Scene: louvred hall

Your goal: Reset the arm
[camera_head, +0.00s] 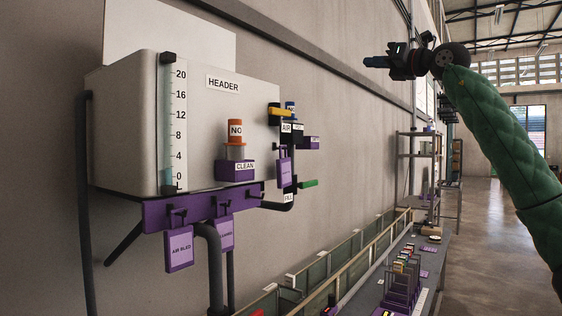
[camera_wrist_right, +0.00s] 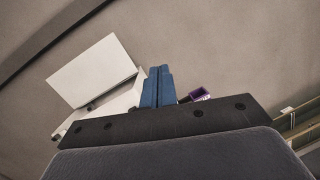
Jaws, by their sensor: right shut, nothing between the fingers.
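My right gripper (camera_head: 376,62) is at the upper right of the head view, at the end of my green-sleeved right arm (camera_head: 497,128). It points left, towards the wall, and is raised above the shelf and bench. Its blue fingers are together with nothing between them. The closed fingers also show in the right wrist view (camera_wrist_right: 158,87), with bare wall behind them. The gripper touches nothing that I can see. My left gripper is not in either view.
A white header tank (camera_head: 125,115) with a level scale hangs on the left wall, with valves, pipes and purple tags. A long bench (camera_head: 371,294) with a purple rack (camera_head: 402,290) runs along the wall below. A metal shelf (camera_head: 419,134) stands farther back. Open floor (camera_head: 490,240) lies at right.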

